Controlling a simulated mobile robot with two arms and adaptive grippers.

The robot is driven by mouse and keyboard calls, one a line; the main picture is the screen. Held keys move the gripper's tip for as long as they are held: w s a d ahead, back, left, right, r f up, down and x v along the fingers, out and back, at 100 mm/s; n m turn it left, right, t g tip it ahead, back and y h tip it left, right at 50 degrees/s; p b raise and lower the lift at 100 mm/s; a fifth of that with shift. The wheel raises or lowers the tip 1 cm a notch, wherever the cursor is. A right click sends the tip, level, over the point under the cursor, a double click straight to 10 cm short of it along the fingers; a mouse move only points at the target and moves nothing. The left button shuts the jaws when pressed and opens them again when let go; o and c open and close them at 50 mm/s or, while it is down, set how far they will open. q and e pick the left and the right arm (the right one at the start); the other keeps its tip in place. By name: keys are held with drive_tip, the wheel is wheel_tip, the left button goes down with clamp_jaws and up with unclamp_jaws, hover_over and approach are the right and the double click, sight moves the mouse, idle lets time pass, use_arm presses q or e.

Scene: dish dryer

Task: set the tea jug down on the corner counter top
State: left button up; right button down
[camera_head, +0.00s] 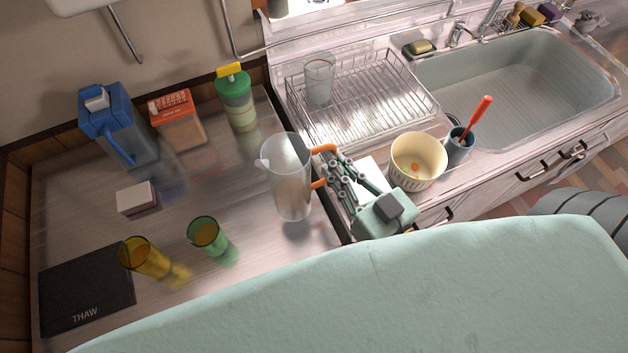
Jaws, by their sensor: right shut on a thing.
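The tea jug is a clear grey pitcher (290,180) with a spout at its left and an orange handle at its right. It is upright at the right side of the metal corner counter top (85,210). My right gripper (326,168) is shut on the jug's orange handle from the right. I cannot tell whether the jug's base touches the counter. A blue-lidded pitcher (120,130) stands at the counter's back left. My left gripper is not in view.
A green tumbler (207,236), a yellow tumbler (145,258), a white box (137,197) and a black THAW board (85,290) are on the counter. A green-lidded bottle (236,98) stands behind. A dish rack (375,105), cream bowl (417,160) and sink (530,90) are right.

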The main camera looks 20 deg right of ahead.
sight(315, 186)
drive_tip(key=a+f, duration=0.1)
drive_tip(key=a, duration=0.1)
drive_tip(key=w+a+f, duration=0.1)
drive_tip(key=a, duration=0.1)
drive_tip(key=shift+f, duration=0.15)
wheel_tip(315, 186, down, 3)
drive_tip(key=shift+f+p, duration=0.1)
drive_tip(key=shift+p, duration=0.2)
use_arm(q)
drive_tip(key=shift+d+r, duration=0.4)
use_arm(e)
drive_tip(key=shift+f, duration=0.4)
drive_tip(key=c, duration=2.3)
unclamp_jaws()
drive_tip(key=shift+f, duration=0.25)
drive_tip(key=o, duration=0.5)
drive_tip(key=shift+c, duration=0.2)
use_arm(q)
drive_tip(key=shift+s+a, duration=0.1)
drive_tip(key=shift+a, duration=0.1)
use_arm(e)
drive_tip(key=shift+r, duration=0.1)
